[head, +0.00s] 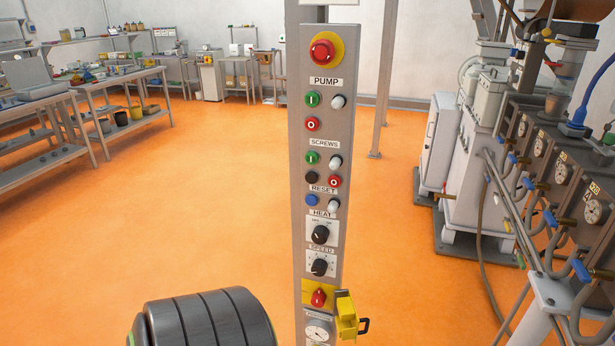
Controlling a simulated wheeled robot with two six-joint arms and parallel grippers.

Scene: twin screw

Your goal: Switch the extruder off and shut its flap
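A tall grey control panel (322,225) stands upright at the centre of the head view. Near its bottom, a red rotary switch (318,298) sits on a yellow plate; its grip looks roughly upright. A yellow flap (347,315) with a black handle stands out to the right of the plate, swung open, so the red switch is uncovered. Higher up are the green screws button (312,158), the red screws stop button (334,181) and a large red emergency button (322,52). Neither gripper shows.
A dark ribbed part, probably my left arm, fills the bottom left. Machinery with gauges (594,211), pipes and hoses stands at the right. Benches (115,84) line the left and back. The orange floor (225,210) between is clear.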

